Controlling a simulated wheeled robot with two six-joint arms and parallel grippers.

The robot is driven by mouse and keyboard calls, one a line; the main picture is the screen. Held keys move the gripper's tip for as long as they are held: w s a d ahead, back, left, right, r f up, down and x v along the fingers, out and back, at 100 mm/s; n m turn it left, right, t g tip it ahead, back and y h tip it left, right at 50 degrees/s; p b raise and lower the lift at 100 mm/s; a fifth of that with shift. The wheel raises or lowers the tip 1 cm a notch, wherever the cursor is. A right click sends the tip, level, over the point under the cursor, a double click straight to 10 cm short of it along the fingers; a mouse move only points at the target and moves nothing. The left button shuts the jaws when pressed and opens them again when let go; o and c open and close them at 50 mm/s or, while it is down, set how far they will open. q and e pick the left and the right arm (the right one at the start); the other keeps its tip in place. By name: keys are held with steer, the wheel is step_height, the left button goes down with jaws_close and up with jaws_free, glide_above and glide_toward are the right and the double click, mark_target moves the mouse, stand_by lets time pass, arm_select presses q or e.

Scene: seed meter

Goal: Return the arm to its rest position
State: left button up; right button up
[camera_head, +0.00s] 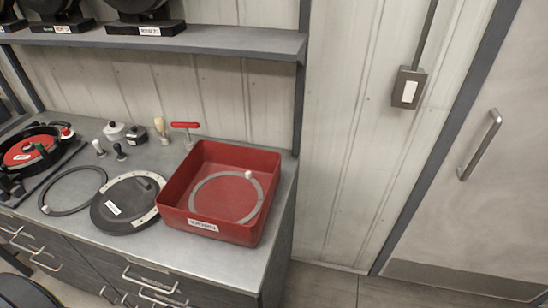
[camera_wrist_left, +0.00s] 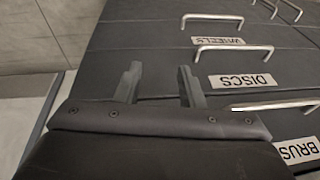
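My left gripper (camera_wrist_left: 160,82) shows in the left wrist view with its two dark fingers apart and nothing between them. It is in front of the dark drawer fronts (camera_wrist_left: 160,35) of the cabinet, clear of the handles as far as I can tell. In the head view neither gripper can be made out. My right gripper is in no view.
The metal worktop (camera_head: 215,262) holds a red bin (camera_head: 178,197) with a grey ring (camera_head: 193,196) inside, a dark disc (camera_head: 112,205), another ring (camera_head: 52,204) and a seed meter (camera_head: 22,153). Drawer handles (camera_wrist_left: 236,50) stick out. Floor (camera_head: 320,285) is clear at right.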

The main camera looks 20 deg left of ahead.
arm_select(q)
steer(key=s+f+b, duration=0.2)
steer(key=s+f, duration=0.3)
steer(key=f, duration=0.4)
steer(key=s+f+g+b, duration=0.1)
steer(key=s+f+b, duration=0.1)
steer(key=s+f, duration=0.4)
steer(key=s+d+f+b, duration=0.1)
steer(key=s+f, duration=0.4)
steer(key=f, duration=0.8)
steer(key=shift+s+f+g+h+b, duration=0.15)
steer(key=shift+s+g+h+b, duration=0.15)
steer(key=shift+b, duration=0.35)
steer(key=shift+s, duration=0.1)
